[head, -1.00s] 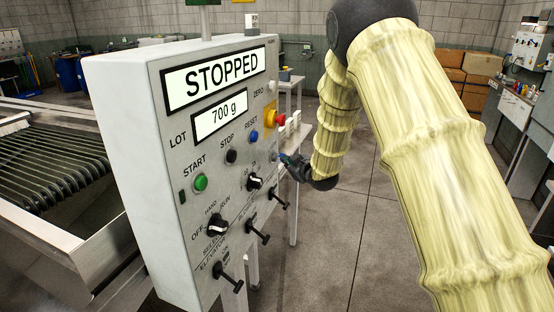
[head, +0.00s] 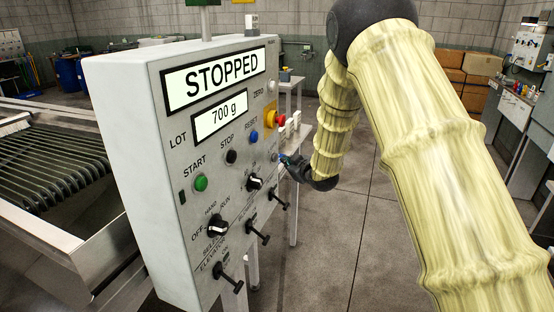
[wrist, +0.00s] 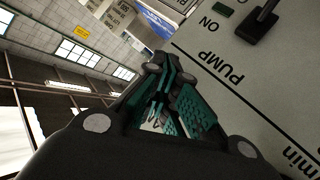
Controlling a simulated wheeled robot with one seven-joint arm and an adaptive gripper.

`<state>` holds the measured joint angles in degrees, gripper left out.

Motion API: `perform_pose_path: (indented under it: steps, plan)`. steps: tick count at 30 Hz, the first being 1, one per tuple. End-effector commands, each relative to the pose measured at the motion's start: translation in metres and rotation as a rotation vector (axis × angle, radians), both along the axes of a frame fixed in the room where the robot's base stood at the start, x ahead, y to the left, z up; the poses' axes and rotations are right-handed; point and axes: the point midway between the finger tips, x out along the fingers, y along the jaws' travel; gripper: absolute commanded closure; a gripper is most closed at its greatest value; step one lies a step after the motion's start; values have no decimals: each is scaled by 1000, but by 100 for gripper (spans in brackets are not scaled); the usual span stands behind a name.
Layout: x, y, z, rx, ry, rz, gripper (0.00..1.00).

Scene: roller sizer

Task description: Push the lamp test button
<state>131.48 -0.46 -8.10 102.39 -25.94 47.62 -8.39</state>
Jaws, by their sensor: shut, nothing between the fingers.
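The lamp test button cannot be made out for certain; no label reading so shows in either view. The grey control panel (head: 150,130) stands upright in the head view, its display reading STOPPED. My gripper (head: 281,158) is at the panel's right side, below the red mushroom button (head: 279,121) and right of the blue RESET button (head: 253,136). In the wrist view my gripper (wrist: 160,68) shows its dark teal fingers closed together with nothing held. The fingertips are close to the panel face, but whether they touch it cannot be told.
Black knobs (head: 217,228) and T-shaped levers (head: 231,279) stick out from the lower panel. The wrist view shows the PUMP label and a black lever (wrist: 263,20) beside the gripper. The sizer's rollers (head: 50,165) lie to the left. Open floor (head: 350,250) lies right of the panel.

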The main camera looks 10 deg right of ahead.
Motion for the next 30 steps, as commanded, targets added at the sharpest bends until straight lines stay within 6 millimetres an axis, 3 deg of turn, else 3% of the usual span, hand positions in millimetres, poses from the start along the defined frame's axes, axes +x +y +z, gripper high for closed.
perform_pose_path:
  steps: [30]
  plan:
    - [5, 8, 0, 0, 0, 0, 100]
